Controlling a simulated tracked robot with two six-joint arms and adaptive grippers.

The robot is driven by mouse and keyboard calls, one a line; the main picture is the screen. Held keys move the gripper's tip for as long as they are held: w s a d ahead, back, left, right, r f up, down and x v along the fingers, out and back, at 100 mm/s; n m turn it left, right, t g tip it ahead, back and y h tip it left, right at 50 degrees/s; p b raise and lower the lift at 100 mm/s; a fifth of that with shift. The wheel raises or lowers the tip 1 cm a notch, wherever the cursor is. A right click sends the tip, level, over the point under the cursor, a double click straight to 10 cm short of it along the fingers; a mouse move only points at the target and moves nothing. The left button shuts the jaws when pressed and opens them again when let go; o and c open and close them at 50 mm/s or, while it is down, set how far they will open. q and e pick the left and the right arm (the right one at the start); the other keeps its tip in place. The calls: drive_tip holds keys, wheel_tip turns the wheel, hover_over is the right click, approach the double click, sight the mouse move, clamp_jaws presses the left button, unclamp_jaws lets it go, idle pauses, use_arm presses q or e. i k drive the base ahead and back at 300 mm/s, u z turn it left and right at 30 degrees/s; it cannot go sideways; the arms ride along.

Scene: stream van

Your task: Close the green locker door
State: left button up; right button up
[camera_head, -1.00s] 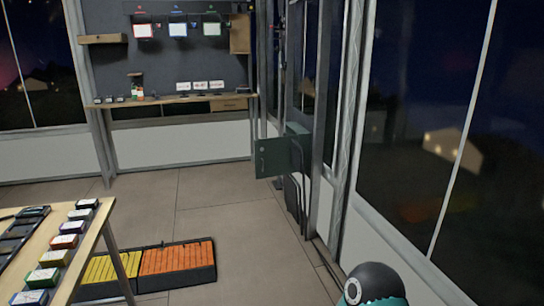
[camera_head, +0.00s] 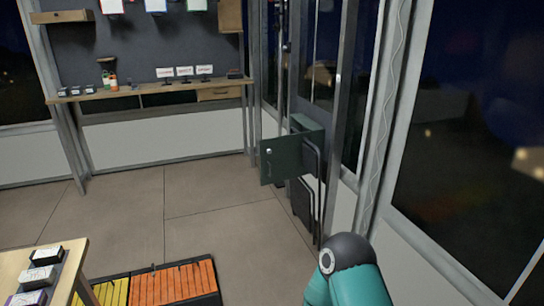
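The green locker door (camera_head: 280,159) stands open, swung out from the locker (camera_head: 308,127) on the right wall. The door is dark green with a small round light knob near its left edge. The locker body is mostly hidden behind the door and a wall post. A teal and dark grey link of my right arm shows at the bottom right, well short of the door. Neither gripper is in view.
A table (camera_head: 40,262) with small boxes stands at the lower left. A black tray (camera_head: 215,292) with yellow and orange slats lies on the floor. Folded dark frames (camera_head: 304,205) lean below the locker. The floor (camera_head: 215,215) between is clear.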

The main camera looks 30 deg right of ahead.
sight(284, 162)
drive_tip(key=u, duration=0.1)
drive_tip(key=i, duration=1.4)
drive_tip(key=z, duration=1.45)
drive_tip(key=i, duration=0.85)
